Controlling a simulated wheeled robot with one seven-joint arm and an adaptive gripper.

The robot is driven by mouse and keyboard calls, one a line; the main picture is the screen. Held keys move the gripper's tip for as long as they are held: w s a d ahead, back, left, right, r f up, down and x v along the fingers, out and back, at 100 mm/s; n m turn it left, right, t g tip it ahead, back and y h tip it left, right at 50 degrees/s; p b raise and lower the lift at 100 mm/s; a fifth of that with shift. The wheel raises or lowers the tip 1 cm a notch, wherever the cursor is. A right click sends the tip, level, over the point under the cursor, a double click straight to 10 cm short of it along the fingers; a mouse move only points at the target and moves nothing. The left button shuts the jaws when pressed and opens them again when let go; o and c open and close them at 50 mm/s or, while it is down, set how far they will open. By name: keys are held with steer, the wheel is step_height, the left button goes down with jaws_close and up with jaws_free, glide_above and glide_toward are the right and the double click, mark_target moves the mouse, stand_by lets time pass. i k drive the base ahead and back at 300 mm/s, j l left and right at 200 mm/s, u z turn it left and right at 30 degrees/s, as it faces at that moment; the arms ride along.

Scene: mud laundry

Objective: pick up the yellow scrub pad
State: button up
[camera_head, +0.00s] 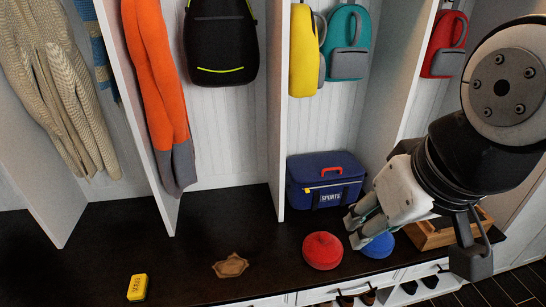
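The yellow scrub pad (138,287) is a small yellow block with dark lettering and a dark lower edge. It lies on the dark bench top at the lower left, near the front edge. My gripper (355,231) is at the right, pointing left and down, in front of the blue ball-like thing and beside the red one. It is well to the right of the pad and apart from it. Its fingertips are small and seen at a slant, so I cannot tell how far apart they are. Nothing hides the pad.
On the dark bench (195,265) are a brown star-shaped item (230,265), a red round item (322,250), a blue round item (379,246), a blue sports bag (325,178) and a wooden tray (430,240). White dividers (275,110) separate hanging clothes and backpacks. The bench around the pad is clear.

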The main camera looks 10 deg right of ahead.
mark_target(139, 284)
steer(key=u, duration=1.15)
steer(key=j+z, duration=0.15)
steer(key=j, duration=0.25)
steer(key=i, duration=0.7)
